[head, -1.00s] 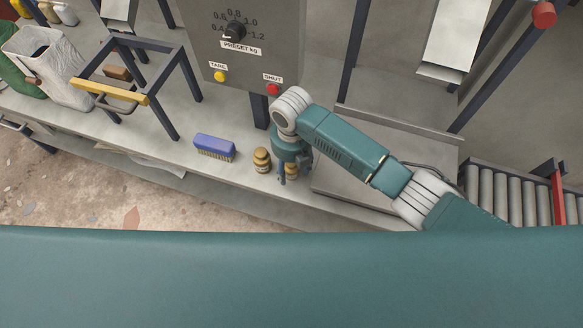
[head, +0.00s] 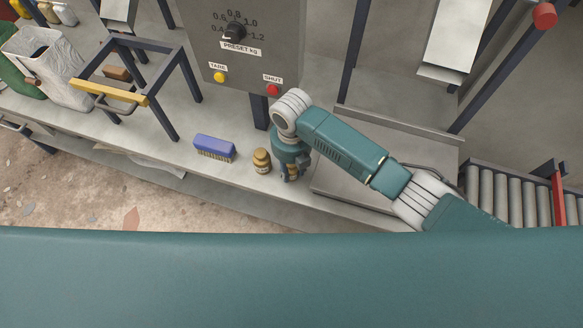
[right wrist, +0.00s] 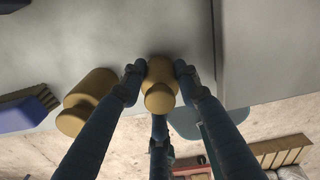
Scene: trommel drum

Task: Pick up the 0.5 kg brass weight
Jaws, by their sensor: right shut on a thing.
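Two brass weights with knobs stand close together on the grey bench. My right gripper (head: 292,175) points down at the right one and is shut on that brass weight (right wrist: 160,88), with a finger on either side and one behind in the right wrist view. In the head view the fingers partly hide it. The other brass weight (head: 262,161) stands free just to its left and looks larger in the right wrist view (right wrist: 90,100). I cannot read the mass marked on either. My left gripper is not in view.
A blue brush (head: 214,147) lies left of the weights. A flat metal plate (head: 350,178) lies close on the right. The grey control box (head: 240,60) stands behind. The bench's front edge is near. A yellow-handled frame (head: 110,93) stands farther left.

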